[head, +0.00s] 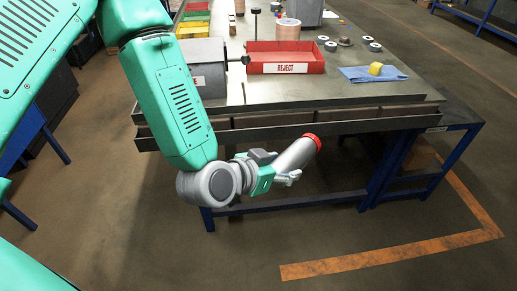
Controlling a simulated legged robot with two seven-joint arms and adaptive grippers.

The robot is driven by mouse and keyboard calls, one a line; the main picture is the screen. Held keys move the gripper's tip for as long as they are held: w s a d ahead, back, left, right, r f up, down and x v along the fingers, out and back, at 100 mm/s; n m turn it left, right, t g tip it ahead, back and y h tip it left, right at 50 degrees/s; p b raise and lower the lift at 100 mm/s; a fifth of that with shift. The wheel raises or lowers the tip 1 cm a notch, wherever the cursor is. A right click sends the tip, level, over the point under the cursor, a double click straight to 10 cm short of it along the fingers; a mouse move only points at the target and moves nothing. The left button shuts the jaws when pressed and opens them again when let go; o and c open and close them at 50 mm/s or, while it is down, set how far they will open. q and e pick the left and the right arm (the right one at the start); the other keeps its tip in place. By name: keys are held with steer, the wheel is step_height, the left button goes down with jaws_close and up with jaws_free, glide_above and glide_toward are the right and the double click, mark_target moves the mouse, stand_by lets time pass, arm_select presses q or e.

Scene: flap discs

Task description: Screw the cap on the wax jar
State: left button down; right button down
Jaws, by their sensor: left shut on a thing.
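My left gripper (268,176) is shut on a pale grey cylinder (295,156) with a red end (313,141). It holds the cylinder tilted, red end up and to the right, in front of the bench's front edge. I cannot tell whether this cylinder is the wax jar or whether the red end is a cap. A pinkish round container (287,30) stands on the bench behind the red bin; I cannot tell whether it is the jar. No loose cap can be made out for sure. My right gripper is not in view.
The bench front is bare. An orange line (390,258) marks the open floor.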

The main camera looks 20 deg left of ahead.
arm_select(q)
steer(key=d+m+g+h, duration=0.1)
steer(key=d+m+h, duration=0.2)
steer(key=d, duration=0.4)
steer(key=shift+s+d+f+g, duration=0.15)
steer(key=shift+s+f+g, duration=0.25)
steer(key=shift+s, duration=0.05)
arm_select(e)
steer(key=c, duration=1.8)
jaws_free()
